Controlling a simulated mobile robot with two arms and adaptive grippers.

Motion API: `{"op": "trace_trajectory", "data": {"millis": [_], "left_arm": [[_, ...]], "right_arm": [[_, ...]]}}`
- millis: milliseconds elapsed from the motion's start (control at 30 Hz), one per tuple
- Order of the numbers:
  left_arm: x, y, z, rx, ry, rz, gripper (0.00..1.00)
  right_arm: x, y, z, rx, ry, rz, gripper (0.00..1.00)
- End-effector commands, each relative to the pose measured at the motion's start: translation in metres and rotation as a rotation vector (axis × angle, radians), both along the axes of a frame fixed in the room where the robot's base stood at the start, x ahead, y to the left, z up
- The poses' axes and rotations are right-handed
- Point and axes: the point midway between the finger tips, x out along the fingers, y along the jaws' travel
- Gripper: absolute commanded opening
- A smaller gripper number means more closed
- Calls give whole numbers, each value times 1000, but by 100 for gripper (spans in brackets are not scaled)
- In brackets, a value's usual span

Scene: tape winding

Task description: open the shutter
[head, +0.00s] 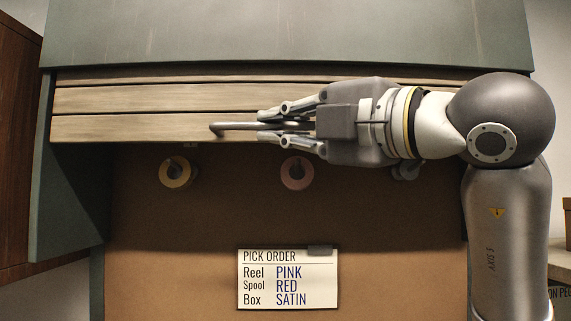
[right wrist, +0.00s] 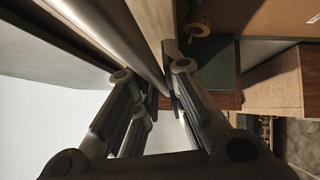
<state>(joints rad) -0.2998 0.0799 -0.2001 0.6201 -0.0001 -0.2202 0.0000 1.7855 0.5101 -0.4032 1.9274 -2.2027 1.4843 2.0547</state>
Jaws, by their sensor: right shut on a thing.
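The shutter (head: 120,127) is made of wooden slats and hangs across the upper part of the green cabinet, with its bottom edge above the hanging reels. A grey bar handle (head: 232,126) sticks out along its lowest slat; it also shows in the right wrist view (right wrist: 137,42). My right gripper (head: 262,126) comes in from the right and is shut on the handle, with one finger above and one below it. The fingers (right wrist: 165,100) close around the bar in the right wrist view. The part of the handle behind the gripper is hidden. My left gripper is not in view.
Below the shutter the cabinet is open. A yellow reel (head: 176,173), a pink reel (head: 297,174) and a grey one (head: 407,171) hang on the brown back board. A pick order card (head: 288,280) reads Reel PINK, Spool RED, Box SATIN. Dark wood stands at left.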

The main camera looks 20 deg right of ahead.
Motion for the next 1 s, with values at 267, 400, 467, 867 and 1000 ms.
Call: {"op": "trace_trajectory", "data": {"millis": [267, 400, 467, 867, 1000], "left_arm": [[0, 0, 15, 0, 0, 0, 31], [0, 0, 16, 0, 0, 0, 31], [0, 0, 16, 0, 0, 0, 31], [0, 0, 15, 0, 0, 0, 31], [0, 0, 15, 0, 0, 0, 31]], "right_arm": [[0, -1, 38, 2, -1, -3, 0], [0, -1, 41, 1, -2, -3, 0], [0, -1, 41, 1, -2, -3, 0], [0, -1, 40, 1, -1, -2, 31], [0, -1, 40, 0, 0, -2, 32]]}}
